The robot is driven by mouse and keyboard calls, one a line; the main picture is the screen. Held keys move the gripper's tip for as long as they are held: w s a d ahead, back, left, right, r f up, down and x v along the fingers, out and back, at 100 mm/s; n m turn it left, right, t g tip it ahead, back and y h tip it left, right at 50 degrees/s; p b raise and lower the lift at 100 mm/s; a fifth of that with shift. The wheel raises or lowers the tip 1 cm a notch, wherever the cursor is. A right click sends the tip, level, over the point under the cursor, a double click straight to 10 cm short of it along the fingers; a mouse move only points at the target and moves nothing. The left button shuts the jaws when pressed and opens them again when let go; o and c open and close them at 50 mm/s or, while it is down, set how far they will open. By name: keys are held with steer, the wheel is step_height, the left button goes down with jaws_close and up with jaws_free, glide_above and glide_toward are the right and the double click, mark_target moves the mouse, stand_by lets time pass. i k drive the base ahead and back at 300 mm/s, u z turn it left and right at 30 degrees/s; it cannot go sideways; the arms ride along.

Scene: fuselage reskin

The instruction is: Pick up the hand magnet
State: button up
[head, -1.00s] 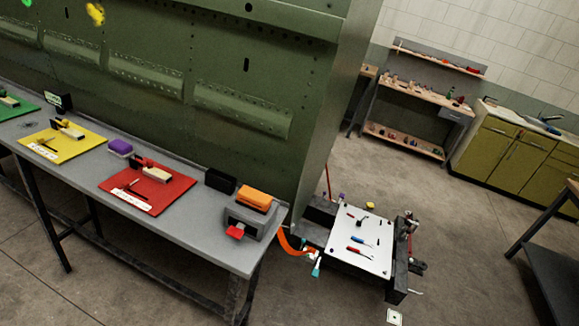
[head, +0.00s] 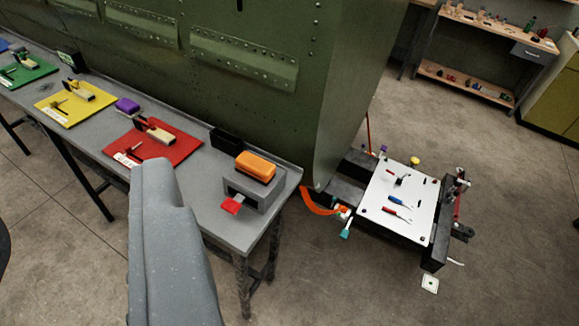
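I cannot tell for sure which thing is the hand magnet. On the grey bench (head: 232,225), an orange block (head: 256,166) lies on top of a grey box (head: 252,191) with a red tab (head: 231,205) at its front. A red mat (head: 180,151) bears a cream-and-black tool (head: 155,131) and a small dark tool. The yellow mat (head: 62,115) and green mat (head: 40,72) hold similar tools. A purple block (head: 127,106) and a black block (head: 226,139) also lie on the bench. My grey arm link rises at the bottom centre. My gripper's fingers do not show.
A green riveted fuselage panel (head: 250,60) stands behind the bench. A low cart with a white top (head: 385,208) and several small tools is on the floor at the right. Shelves (head: 480,50) stand at the back right. The floor at the lower right is mostly clear.

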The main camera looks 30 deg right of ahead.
mark_target(248, 164)
steer(key=z, duration=0.1)
steer(key=i, duration=1)
steer(key=u, duration=0.05)
